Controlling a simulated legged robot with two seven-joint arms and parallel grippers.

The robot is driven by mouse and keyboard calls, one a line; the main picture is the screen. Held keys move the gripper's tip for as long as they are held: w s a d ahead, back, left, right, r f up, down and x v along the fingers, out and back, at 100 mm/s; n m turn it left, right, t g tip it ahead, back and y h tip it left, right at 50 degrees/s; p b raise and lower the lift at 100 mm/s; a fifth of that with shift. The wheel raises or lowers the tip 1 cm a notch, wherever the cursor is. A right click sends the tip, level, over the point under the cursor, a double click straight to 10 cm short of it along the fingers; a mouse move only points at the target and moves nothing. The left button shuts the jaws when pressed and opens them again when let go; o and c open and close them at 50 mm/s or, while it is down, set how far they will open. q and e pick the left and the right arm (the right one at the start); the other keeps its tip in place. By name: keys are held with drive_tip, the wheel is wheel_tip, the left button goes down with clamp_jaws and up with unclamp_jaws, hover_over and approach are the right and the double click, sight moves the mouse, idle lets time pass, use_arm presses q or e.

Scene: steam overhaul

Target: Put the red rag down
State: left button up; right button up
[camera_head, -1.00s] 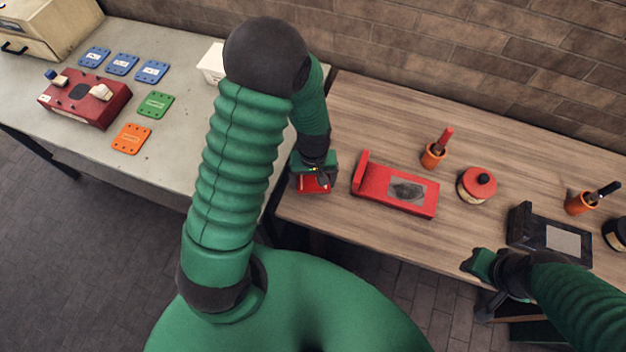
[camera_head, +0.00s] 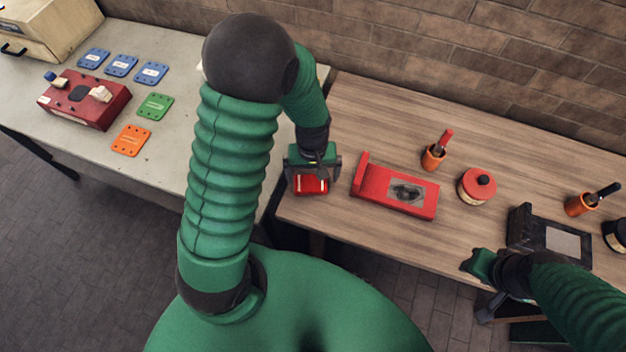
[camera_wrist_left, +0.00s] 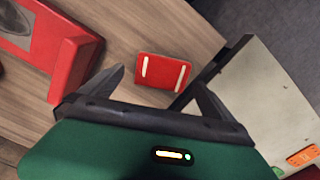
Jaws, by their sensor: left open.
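The red rag (camera_head: 312,187) is a small folded red piece with pale stripes. It lies at the left end of the wooden table, close to the table's edge. It also shows in the left wrist view (camera_wrist_left: 163,72), flat on the wood just beyond the fingertips. My left gripper (camera_head: 313,173) is over the rag with its fingers apart, one to each side; nothing is gripped. The same open fingers show in the left wrist view (camera_wrist_left: 158,82). My right gripper (camera_head: 477,265) is at the table's front edge, away from the rag; its jaws are not clear.
Right of the rag sits a red block with a grey plate (camera_head: 396,190). Beyond are an orange cup (camera_head: 433,157), a red-lidded tin (camera_head: 477,186) and a black block (camera_head: 549,232). A grey table (camera_head: 165,178) on the left holds a red box (camera_head: 86,99) and several coloured plates.

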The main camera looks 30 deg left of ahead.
sight(311, 183)
use_arm(q)
drive_tip(key=s+d+r+m+t, duration=0.2)
drive_tip(key=s+d+r+m, duration=0.2)
drive_tip(key=r+m, duration=0.3)
wheel_tip(311, 183, up, 4)
drive_tip(key=shift+s+f+t, duration=0.2)
drive_tip(key=shift+t, duration=0.1)
drive_tip(key=shift+s, duration=0.1)
drive_tip(key=shift+d, duration=0.15)
idle(0.5)
